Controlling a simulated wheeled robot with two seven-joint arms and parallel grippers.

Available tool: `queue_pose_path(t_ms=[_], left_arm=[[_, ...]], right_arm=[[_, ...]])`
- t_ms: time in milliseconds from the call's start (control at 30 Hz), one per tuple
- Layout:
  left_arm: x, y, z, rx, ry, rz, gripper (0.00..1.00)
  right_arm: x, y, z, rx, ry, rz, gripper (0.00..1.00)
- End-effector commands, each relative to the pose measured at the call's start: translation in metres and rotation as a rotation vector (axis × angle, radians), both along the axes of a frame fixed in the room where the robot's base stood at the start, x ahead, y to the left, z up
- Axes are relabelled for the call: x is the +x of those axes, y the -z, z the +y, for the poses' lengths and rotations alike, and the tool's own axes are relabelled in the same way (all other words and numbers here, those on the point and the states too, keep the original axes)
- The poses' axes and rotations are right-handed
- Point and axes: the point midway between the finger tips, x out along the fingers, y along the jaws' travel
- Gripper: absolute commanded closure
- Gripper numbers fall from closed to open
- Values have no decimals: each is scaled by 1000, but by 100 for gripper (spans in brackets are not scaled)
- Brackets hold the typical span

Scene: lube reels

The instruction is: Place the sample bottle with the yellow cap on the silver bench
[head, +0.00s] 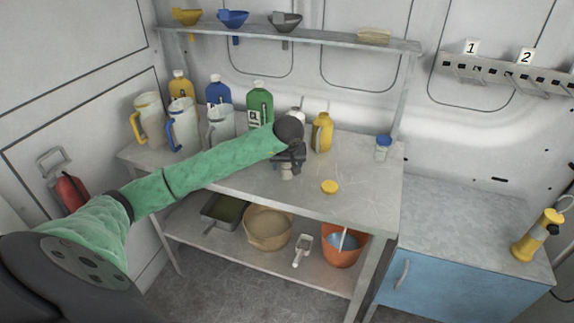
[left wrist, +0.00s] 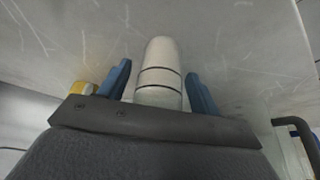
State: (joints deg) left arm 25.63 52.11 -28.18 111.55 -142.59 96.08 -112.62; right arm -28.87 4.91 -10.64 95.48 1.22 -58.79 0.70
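My left gripper (head: 287,162) points down over the silver bench (head: 355,175), near its front edge. A pale cylinder with dark rings (head: 287,173) stands below it. In the left wrist view this pale cylinder (left wrist: 160,75) is between the two blue fingers (left wrist: 160,90), with a small gap on each side, so the gripper looks open around it. No yellow cap shows on it. A round yellow cap or lid (head: 330,186) is on the bench to the right; I cannot tell if a bottle is under it. My right gripper is not in view.
Jugs, a green bottle (head: 259,104) and a yellow bottle (head: 322,132) stand along the bench's back. A clear blue-capped bottle (head: 383,149) is at its right end. A blue cabinet (head: 455,280) stands to the right, with a yellow device (head: 538,236) on top. The bench's right front is clear.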

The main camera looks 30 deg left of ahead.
Motion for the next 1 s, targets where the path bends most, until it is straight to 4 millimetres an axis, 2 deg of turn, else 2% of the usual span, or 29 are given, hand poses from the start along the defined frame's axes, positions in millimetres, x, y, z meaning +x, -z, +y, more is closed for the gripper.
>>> queue_pose_path(t_ms=[367,467,533,600,667,1000], left_arm=[[0,-3,0,-1,0,1,37],[-1,-7,-1,0,0,-2,37],[-3,-12,-2,1,1,-2,37],[-5,-18,-4,0,1,-1,37],[-7,-24,-5,0,0,-2,37],[-22,-69,-16,1,2,-3,37]], right_arm=[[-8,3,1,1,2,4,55],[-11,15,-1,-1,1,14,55],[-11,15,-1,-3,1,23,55],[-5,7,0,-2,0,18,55],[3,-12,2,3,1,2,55],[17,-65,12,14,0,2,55]])
